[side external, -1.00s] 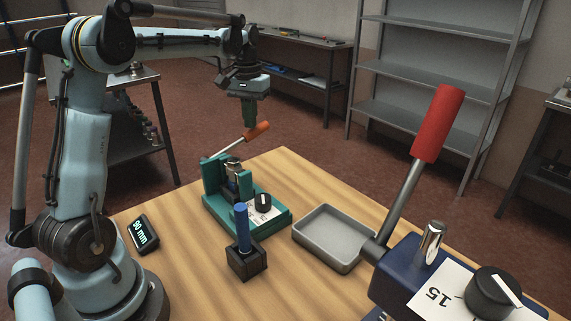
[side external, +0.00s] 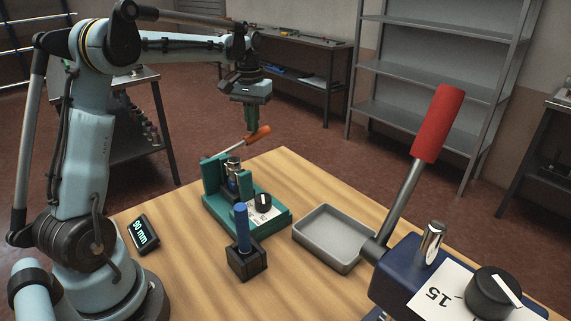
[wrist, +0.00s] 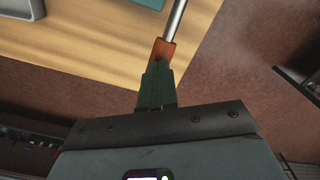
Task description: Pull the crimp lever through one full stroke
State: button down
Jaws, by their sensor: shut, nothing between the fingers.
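A green press (side external: 215,212) stands on the wooden table with a metal lever ending in an orange handle (side external: 260,134), which sticks out to the upper right. The handle also shows in the wrist view (wrist: 162,50). My gripper (side external: 251,129), with green fingers, points down at the handle and appears to touch it from above. In the wrist view the shut fingers (wrist: 157,70) overlap the handle's near end, with nothing between them. A larger blue press (side external: 395,270) with a red-handled lever (side external: 437,125) stands in the right foreground, its lever raised.
A grey tray (side external: 325,257) lies between the presses. A black block with a blue pin (side external: 242,228) stands in front of the green press. A small display reading 90 mm (side external: 144,234) sits near my base. The space around the orange handle is clear.

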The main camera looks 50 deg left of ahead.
aim_at(247, 135)
jog(key=shift+s+r, duration=0.3)
jog(key=shift+r, duration=0.35)
jog(key=shift+s+r, duration=0.35)
jog(key=shift+r, duration=0.25)
jog(key=shift+s+r, duration=0.3)
jog(key=shift+r, duration=0.35)
jog(key=s+r, duration=0.4)
jog(key=shift+s+r, duration=0.25)
jog(key=shift+s, duration=0.05)
jog(key=s+r, duration=0.3)
jog(key=r, duration=0.3)
jog(key=shift+s+r, duration=0.35)
dwell(0.7)
jog(key=shift+d, duration=0.1)
dwell(0.5)
